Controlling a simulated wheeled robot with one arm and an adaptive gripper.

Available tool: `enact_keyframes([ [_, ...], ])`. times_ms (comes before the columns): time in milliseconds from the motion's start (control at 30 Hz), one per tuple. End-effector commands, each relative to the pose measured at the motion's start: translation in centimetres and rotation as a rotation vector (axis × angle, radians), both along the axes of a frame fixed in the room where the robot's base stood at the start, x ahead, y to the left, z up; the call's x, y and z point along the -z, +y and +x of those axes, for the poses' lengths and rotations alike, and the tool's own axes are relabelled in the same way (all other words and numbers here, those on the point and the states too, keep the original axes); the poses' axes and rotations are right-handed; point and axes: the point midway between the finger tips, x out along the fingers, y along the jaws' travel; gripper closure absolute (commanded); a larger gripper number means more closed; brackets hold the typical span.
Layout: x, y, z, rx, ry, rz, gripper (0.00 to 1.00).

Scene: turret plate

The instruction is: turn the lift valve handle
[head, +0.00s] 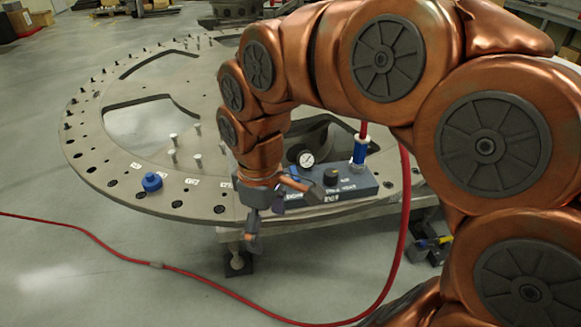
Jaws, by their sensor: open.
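A dark blue-grey control box (352,190) sits near the front edge of the round turret plate (150,195). It has a pressure gauge (306,159), a dark round knob (331,176), white lettering too small to read surely, and a blue fitting with a red hose (360,148). My gripper (275,212) is open at the left end of the box. One finger points down past the plate's edge, and the other reaches right in front of the box. I cannot make out the lift valve handle for certain; my gripper covers the box's left part.
A blue cap (152,182) and several upright pins (173,140) stand on the plate, left of my gripper. A red hose (105,246) loops across the floor in front. The grey floor (60,270) at the front left is otherwise clear.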

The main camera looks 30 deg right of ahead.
Motion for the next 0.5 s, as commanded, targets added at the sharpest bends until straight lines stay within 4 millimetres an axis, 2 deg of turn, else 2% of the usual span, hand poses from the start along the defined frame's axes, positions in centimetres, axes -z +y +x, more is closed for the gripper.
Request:
enact_keyframes([
  [33,-0.5,-0.5,2.2,-0.065,-0.015,0.013,0.1],
  [167,-1.4,-2.9,6.9,-0.231,-0.043,0.027,0.1],
  [300,-1.8,-6.6,11.7,-0.37,-0.076,0.035,0.1],
  [500,-1.0,-12.3,15.9,-0.497,-0.085,0.031,0.1],
])
